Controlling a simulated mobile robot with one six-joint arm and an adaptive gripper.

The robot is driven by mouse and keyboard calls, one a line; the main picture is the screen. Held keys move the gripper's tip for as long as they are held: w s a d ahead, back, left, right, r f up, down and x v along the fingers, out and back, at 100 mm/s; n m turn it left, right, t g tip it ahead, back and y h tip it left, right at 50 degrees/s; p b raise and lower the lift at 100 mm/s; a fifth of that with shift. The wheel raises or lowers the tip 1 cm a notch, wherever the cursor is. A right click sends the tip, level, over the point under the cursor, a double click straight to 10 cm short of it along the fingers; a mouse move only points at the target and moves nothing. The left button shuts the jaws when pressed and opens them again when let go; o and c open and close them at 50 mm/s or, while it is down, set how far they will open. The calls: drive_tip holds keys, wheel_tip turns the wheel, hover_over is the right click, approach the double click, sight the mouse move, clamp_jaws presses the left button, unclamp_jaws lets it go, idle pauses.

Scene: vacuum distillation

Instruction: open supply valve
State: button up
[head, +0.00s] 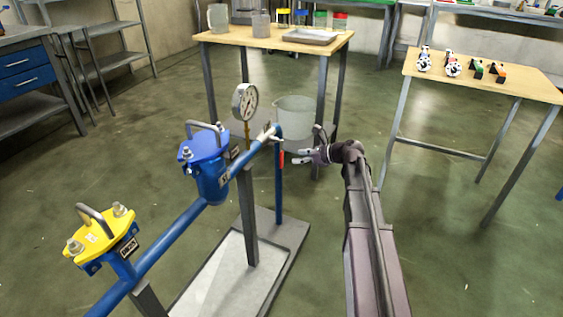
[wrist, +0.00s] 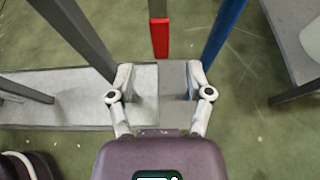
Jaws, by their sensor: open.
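The blue pipe rig (head: 170,235) crosses the left middle of the head view. A grey lever with a red end (head: 281,159) hangs down at the rig's right end, beside a blue upright pipe (head: 278,190). I take it for the supply valve's handle. In the wrist view, the red end (wrist: 160,38) lies ahead of my gripper, centred between the finger lines. My gripper (head: 308,157) is open and empty, just right of the lever. In the wrist view, its two fingers (wrist: 160,80) stand apart, short of the red end and not touching it.
A pressure gauge (head: 245,102) stands above the rig. Blue (head: 205,165) and yellow (head: 100,235) capped housings sit along the pipe. A grey post (wrist: 75,35) and the blue pipe (wrist: 222,30) flank the lever. A translucent bucket (head: 295,118) is behind. Floor at right is clear.

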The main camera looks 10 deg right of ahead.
sight(283, 158)
drive_tip(key=b+x, duration=0.2)
drive_tip(key=x, duration=0.5)
drive_tip(key=shift+w+a+f, duration=0.2)
drive_tip(key=shift+a, duration=0.05)
drive_tip(key=shift+c, duration=0.2)
drive_tip(key=shift+a, duration=0.1)
clamp_jaws()
